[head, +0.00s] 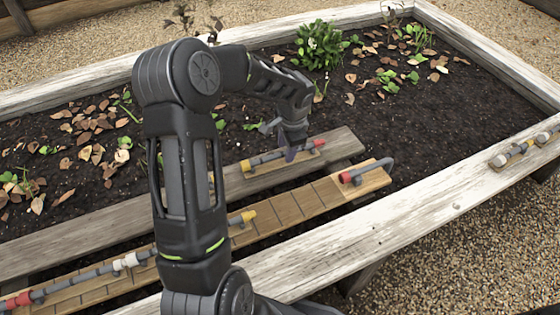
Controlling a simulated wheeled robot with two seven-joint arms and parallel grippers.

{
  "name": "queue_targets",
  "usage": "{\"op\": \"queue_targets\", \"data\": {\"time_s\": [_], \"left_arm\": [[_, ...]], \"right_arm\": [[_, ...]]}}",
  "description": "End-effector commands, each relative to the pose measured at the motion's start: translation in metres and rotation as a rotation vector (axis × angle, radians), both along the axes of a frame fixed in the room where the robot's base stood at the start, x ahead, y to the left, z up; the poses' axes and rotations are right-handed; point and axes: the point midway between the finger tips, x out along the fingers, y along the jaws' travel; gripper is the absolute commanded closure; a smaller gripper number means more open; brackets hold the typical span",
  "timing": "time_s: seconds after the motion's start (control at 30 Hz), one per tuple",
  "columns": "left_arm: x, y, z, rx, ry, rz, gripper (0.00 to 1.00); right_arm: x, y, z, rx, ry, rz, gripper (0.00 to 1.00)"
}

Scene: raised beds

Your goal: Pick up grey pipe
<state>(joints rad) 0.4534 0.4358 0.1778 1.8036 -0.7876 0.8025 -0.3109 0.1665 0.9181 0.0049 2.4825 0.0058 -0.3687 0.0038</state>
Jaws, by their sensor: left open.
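A short grey pipe (268,158) with a yellow end and a red end lies on the far grey board in the bed. My left gripper (290,155) points down at this pipe, open, with its fingers at the pipe's middle. The fingers hide part of it, and I cannot tell whether they touch it. A bent grey pipe (380,163) with a red end lies on the right end of the slotted wooden strip. A longer grey pipe (90,275) with red, white and yellow fittings runs along the strip at lower left, partly behind my arm. My right gripper is not in view.
The slotted strip (315,200) lies in front of the grey board (343,143). Another small pipe piece (518,151) sits on the bed's right rim. The pale timber rim (420,220) borders the bed. Leaves and green plants (320,45) fill the back; bare soil lies right of the boards.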

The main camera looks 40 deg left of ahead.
Motion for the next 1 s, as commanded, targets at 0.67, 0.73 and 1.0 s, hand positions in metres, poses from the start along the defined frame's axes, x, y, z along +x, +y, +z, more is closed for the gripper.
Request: {"op": "queue_targets", "data": {"time_s": [0.67,0.73,1.0], "left_arm": [[0.0018,0.0023,-0.0147,0.0,-0.001,0.0,0.6],[0.0018,0.0023,-0.0148,0.0,-0.001,0.0,0.6],[0.0018,0.0023,-0.0148,0.0,-0.001,0.0,0.81]], "right_arm": [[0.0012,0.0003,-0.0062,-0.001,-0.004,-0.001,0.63],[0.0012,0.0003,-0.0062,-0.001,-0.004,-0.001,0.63],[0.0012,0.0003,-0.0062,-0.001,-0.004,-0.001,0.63]]}}
